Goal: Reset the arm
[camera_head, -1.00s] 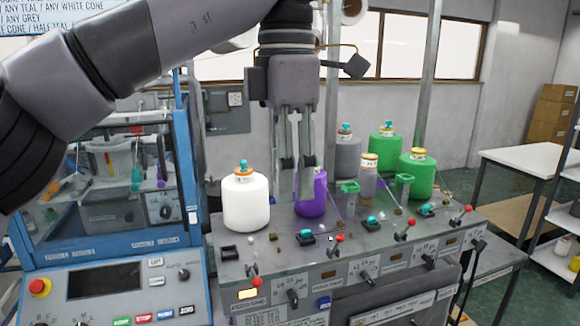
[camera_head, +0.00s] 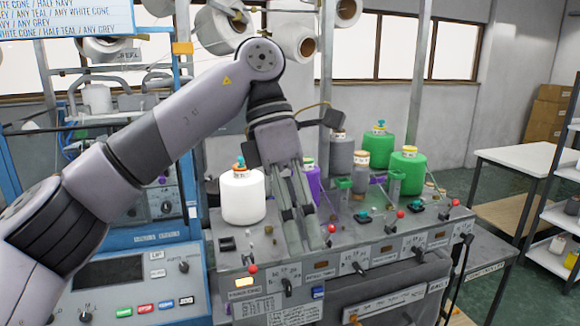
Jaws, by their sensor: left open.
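My left arm (camera_head: 190,115) reaches in from the left and bends down over the machine bench (camera_head: 455,222). My left gripper (camera_head: 304,238) is open, its two long fingers pointing down and slightly tilted. Nothing shows between them. The fingertips are in front of the yarn cones, near the front edge of the bench top. A white cone (camera_head: 242,197) stands left of the fingers. A purple cone (camera_head: 314,186) is partly hidden just behind them. A red-knobbed lever (camera_head: 331,229) is close to the right of the fingertips. My right gripper is not seen.
Grey (camera_head: 340,160) and green cones (camera_head: 408,174) stand at the back right of the bench. More red-knobbed levers (camera_head: 401,214) line its front. A control panel (camera_head: 120,285) is at lower left, partly behind my arm. A white table (camera_head: 520,155) stands at right.

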